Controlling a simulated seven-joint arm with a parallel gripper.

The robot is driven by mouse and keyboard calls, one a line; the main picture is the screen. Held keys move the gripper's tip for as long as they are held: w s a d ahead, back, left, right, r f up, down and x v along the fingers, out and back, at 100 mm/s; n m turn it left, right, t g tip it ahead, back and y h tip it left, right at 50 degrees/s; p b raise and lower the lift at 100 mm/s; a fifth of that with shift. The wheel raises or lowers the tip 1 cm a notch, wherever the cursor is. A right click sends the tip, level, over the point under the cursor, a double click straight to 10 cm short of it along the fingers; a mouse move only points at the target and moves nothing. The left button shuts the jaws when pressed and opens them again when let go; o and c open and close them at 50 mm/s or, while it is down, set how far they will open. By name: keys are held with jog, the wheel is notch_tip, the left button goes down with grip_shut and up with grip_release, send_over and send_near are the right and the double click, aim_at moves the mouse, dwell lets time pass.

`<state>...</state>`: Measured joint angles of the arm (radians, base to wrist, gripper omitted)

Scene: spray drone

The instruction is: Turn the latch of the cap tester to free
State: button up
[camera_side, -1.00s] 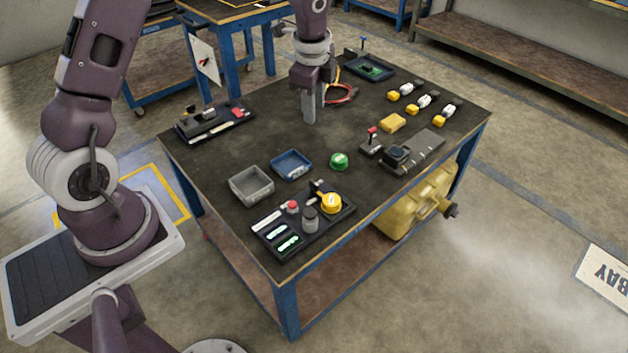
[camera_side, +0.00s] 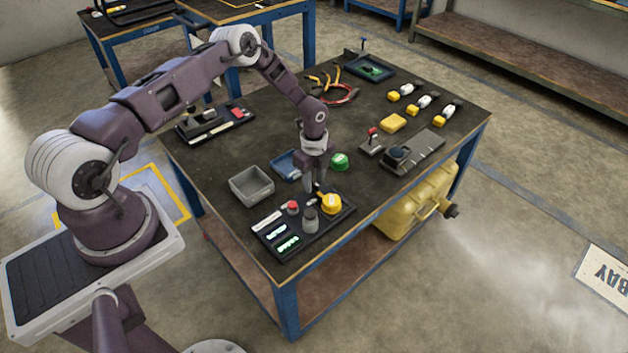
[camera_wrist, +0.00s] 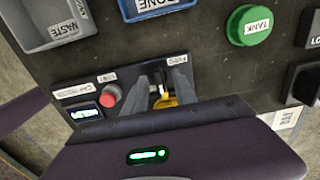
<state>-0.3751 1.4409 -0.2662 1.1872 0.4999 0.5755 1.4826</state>
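The cap tester (camera_side: 277,245) is a black panel at the table's front corner, with a red button, a grey cylinder, a yellow round part (camera_side: 331,204) and lit green displays. It also shows in the wrist view (camera_wrist: 97,80). My gripper (camera_side: 316,187) points down over the panel's back edge, beside the yellow part. In the wrist view my gripper (camera_wrist: 167,82) has its two grey fingers apart, with a small dark and white piece (camera_wrist: 160,90), apparently the latch, between them. Whether the fingers touch it, and the latch's exact angle, I cannot tell.
A grey waste bin (camera_side: 251,185) and a blue bin (camera_side: 286,165) stand behind the tester. A green tank cap (camera_side: 340,161) lies close to my gripper on the right. A dark fixture (camera_side: 411,153) is farther right.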

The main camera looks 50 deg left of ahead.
jog(key=shift+c, duration=0.2)
grip_shut()
jog(key=n, duration=0.4)
jog(key=shift+n, duration=0.4)
jog(key=n, duration=0.4)
jog(key=shift+n, duration=0.3)
jog(key=n, duration=0.4)
jog(key=shift+r, duration=0.1)
jog(key=shift+n, duration=2.3)
